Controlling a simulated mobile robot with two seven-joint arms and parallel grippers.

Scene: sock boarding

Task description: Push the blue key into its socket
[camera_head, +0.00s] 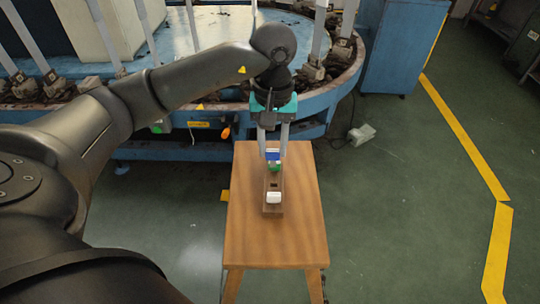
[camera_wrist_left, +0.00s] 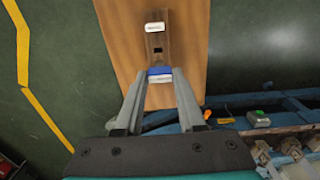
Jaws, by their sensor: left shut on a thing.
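The blue key (camera_head: 272,155) is between the fingertips of my left gripper (camera_head: 273,148), which is shut on it. It also shows between the fingers in the left wrist view (camera_wrist_left: 160,71), with a pale part beside it. A brown wooden block (camera_head: 273,210) lies on a small wooden table. A dark, empty square socket (camera_head: 273,185) opens in the block's middle. A white key (camera_head: 273,197) sits at the block's near end. A green piece (camera_head: 275,168) shows just below the blue key. Whether the blue key touches the block is unclear. My right gripper is out of view.
The wooden table (camera_head: 300,225) is otherwise clear around the block. A round blue machine (camera_head: 315,105) with posts stands close behind the table. A blue cabinet (camera_head: 400,50) is at the back right. The green floor to the right is open.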

